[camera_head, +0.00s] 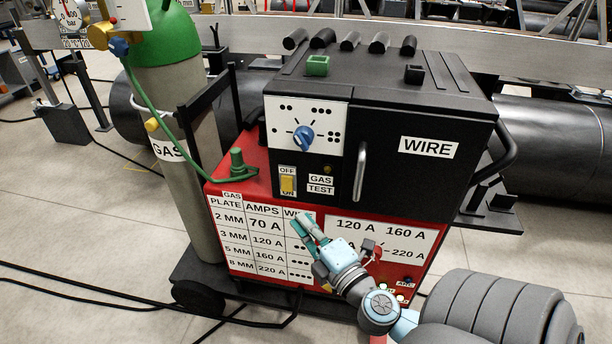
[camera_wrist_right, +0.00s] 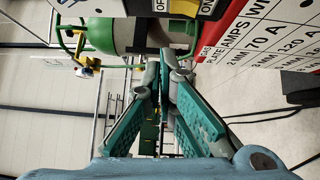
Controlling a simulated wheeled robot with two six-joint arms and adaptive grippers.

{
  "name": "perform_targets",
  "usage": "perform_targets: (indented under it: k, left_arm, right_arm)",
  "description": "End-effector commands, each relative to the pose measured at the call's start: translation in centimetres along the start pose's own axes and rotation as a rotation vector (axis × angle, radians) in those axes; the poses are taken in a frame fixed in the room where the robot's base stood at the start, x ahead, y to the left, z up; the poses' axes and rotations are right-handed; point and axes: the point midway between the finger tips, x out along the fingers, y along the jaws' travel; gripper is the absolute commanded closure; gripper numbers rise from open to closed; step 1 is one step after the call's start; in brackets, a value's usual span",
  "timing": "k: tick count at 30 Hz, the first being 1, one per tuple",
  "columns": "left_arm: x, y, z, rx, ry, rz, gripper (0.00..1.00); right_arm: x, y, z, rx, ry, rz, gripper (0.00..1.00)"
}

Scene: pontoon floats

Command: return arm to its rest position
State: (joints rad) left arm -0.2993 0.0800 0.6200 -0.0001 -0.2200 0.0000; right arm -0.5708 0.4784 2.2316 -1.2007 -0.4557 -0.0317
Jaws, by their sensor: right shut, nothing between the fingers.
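My right arm reaches in from the lower right in the head view. Its gripper (camera_head: 303,226) is shut and empty, in front of the settings chart (camera_head: 262,245) on the welding machine's red front. In the right wrist view the teal fingers (camera_wrist_right: 166,62) come together at their tips with nothing between them. The fingers cover part of the chart. I cannot tell from the head view whether they touch the panel. My left gripper is not in view.
The black and red welding machine (camera_head: 385,130) stands close in front. A green-topped gas cylinder (camera_head: 165,90) stands at its left. A black cable (camera_head: 110,292) runs over the floor. Open floor (camera_head: 70,225) lies at the left. Dark pipes (camera_head: 555,150) lie behind at right.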

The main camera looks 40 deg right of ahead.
Motion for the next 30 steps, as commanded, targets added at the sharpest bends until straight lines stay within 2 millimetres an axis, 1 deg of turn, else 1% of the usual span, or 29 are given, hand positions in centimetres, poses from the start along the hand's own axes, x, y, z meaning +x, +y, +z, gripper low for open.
perform_targets:
  k: [3,18,19,20,22,23,26,27,29,30]
  left_arm:
    - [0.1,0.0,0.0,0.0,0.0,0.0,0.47]
    - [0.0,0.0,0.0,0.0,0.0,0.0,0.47]
    - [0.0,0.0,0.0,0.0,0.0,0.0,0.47]
    - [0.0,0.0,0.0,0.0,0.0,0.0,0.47]
    - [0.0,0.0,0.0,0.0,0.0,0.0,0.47]
    - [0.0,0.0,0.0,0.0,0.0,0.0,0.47]
    - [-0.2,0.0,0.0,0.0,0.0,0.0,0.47]
    - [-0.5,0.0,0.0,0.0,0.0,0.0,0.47]
    - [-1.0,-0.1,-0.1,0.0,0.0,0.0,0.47]
    - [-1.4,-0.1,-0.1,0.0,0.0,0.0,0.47]
  right_arm:
    - [-0.4,0.1,0.1,0.001,-0.001,-0.001,1.0]
    - [-0.4,0.1,0.1,0.002,0.001,-0.001,1.0]
    - [-0.4,-0.1,-0.1,0.014,0.008,-0.006,1.0]
    - [-0.3,-0.6,-0.1,0.029,0.011,-0.022,1.0]
    - [-0.4,-3.2,0.3,0.065,0.007,-0.09,1.0]
    - [-0.5,-5.0,0.7,0.085,0.001,-0.133,1.0]
    - [-2.1,-13.2,2.9,0.19,-0.063,-0.336,1.0]
    - [-3.5,-17.1,4.0,0.251,-0.111,-0.433,1.0]
    - [-6.3,-23.0,5.6,0.36,-0.204,-0.58,1.0]
    - [-8.8,-26.7,6.5,0.438,-0.276,-0.674,1.0]
